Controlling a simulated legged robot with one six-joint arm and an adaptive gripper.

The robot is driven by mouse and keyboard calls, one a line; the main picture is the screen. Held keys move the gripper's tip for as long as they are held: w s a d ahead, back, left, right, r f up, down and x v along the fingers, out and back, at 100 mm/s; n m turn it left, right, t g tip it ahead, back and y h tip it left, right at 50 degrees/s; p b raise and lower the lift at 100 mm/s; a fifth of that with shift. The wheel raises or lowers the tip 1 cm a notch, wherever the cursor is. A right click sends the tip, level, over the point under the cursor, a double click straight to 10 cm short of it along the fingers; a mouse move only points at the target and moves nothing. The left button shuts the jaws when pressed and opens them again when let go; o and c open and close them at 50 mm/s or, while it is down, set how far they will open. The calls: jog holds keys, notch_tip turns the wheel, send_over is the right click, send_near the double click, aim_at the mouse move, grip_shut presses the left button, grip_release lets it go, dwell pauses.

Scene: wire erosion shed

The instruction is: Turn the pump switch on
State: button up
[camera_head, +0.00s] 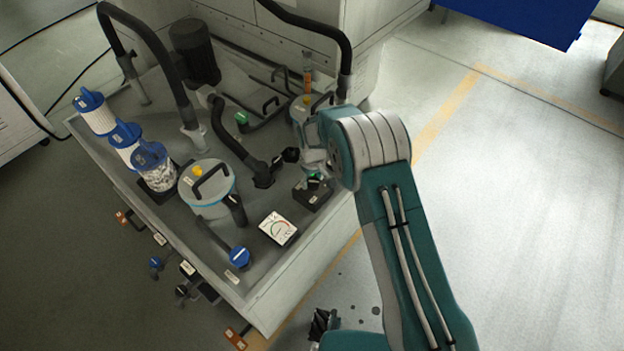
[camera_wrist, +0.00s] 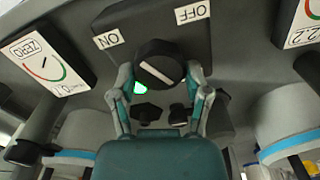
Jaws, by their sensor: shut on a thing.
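The pump switch is a round black knob (camera_wrist: 158,62) with a white pointer line, on a dark box between an ON label (camera_wrist: 108,38) and an OFF label (camera_wrist: 192,12). One end of the line points toward ON. A green lamp (camera_wrist: 139,87) glows beside the knob. My gripper (camera_wrist: 161,78) has a finger on each side of the knob and is shut on it. In the head view my gripper (camera_head: 313,168) is over the small dark switch box (camera_head: 312,198), hiding the knob; some green shows there.
A white gauge (camera_head: 279,229) lies left of the switch box, near a lidded grey canister (camera_head: 208,188). Blue-topped filters (camera_head: 124,141) stand at the tank's left edge. Black hoses (camera_head: 235,135) cross the tank top. The floor at right (camera_head: 510,200) is clear.

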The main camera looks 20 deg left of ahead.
aim_at(312, 180)
jog(key=shift+s+f, duration=0.2)
jog(key=o, duration=1.1)
jog(key=shift+o, duration=0.2)
jog(key=shift+w+r, duration=0.1)
jog(key=shift+r, duration=0.1)
jog(key=shift+w+r, duration=0.1)
jog(key=shift+r, duration=0.2)
notch_tip(312, 180, up, 11)
